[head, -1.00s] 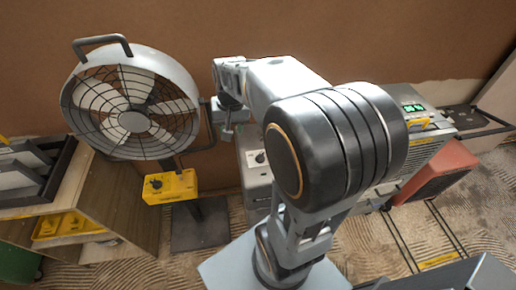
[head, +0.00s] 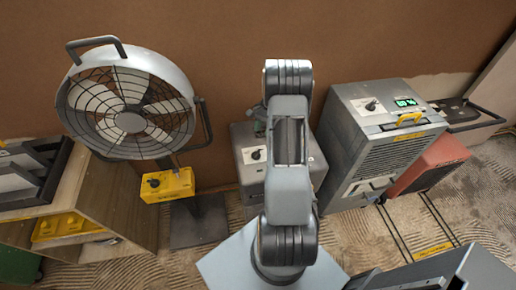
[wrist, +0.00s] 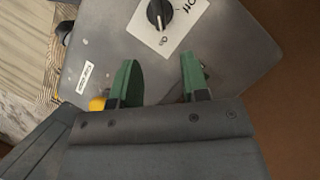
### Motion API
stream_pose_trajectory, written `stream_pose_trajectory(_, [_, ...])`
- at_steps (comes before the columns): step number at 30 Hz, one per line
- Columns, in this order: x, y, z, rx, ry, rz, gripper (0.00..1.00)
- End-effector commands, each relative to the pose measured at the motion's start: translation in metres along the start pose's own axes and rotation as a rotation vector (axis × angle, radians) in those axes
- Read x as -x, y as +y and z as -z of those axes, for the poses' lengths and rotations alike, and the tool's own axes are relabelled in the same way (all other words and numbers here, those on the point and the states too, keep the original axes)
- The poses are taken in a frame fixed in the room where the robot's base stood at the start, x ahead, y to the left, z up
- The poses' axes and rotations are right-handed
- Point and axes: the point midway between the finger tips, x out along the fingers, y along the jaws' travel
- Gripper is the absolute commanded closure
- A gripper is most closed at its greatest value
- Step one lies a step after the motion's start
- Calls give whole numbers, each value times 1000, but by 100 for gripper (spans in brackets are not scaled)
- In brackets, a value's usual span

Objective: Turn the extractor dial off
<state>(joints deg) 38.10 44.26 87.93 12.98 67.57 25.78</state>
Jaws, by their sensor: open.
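A black dial (wrist: 160,13) on a white plate with partly cut-off lettering sits on a grey panel in the wrist view. A pale mark on the knob points down toward a small round mark on the plate. A similar dial (head: 256,155) shows in the head view, on top of the low grey box (head: 248,182) partly behind my arm. No frame clearly names the extractor. My gripper (wrist: 160,76) is open and empty, its green fingers apart, over the panel just short of the dial. In the head view my arm mostly hides the gripper.
A fan (head: 130,110) with a yellow control box (head: 167,185) stands left. A taller grey unit (head: 385,135) with its own dial (head: 371,104) and green display stands right, beside a red box (head: 432,163). A brown wall (head: 230,50) is close behind.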

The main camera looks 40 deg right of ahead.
Motion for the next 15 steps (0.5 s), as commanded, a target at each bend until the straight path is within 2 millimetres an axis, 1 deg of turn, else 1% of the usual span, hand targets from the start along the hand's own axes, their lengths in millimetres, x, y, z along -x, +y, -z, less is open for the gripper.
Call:
stream_pose_trajectory(1, [-11, 0, -1, 0, -5, -3, 58])
stream_pose_trajectory(6, [-44, 0, -2, 2, -4, -4, 58])
stream_pose_trajectory(12, [-75, 0, -2, 1, -3, -3, 58])
stream_pose_trajectory(15, [-86, 0, -1, 1, -2, -2, 58])
